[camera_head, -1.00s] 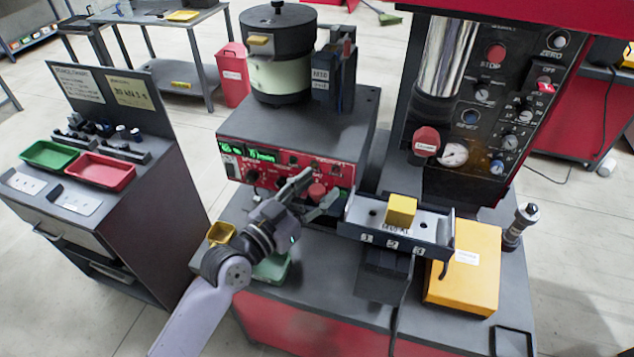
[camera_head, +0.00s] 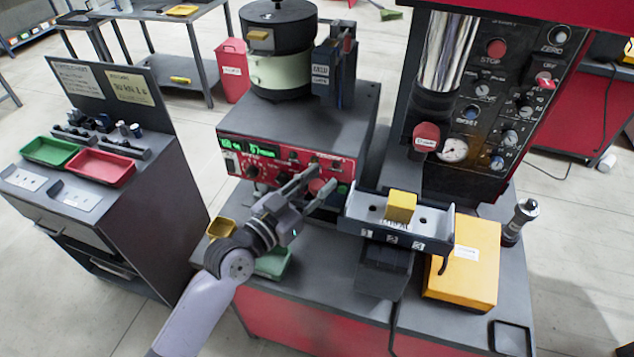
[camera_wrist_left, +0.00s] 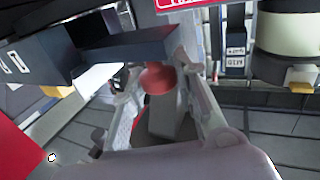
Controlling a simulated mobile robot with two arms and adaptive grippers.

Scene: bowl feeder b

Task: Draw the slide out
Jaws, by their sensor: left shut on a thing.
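The slide looks to be the grey tray-like part (camera_head: 376,229) numbered 1, 2, 3 at the front of the bench, with a yellow block (camera_head: 402,205) on it. Its dark end bar (camera_wrist_left: 130,50) shows at the upper left of the left wrist view. My left gripper (camera_head: 322,181) is just left of the tray, its fingers closed around a red round knob (camera_wrist_left: 157,80). The fingers partly hide the knob, and I cannot tell what it is joined to. My right gripper is out of view.
A red control panel (camera_head: 262,170) with a bowl feeder (camera_head: 280,70) on top stands behind my left gripper. An orange box (camera_head: 465,268) is right of the tray. A green bin (camera_head: 274,263) lies below my arm. A black press panel (camera_head: 480,130) rises at the right.

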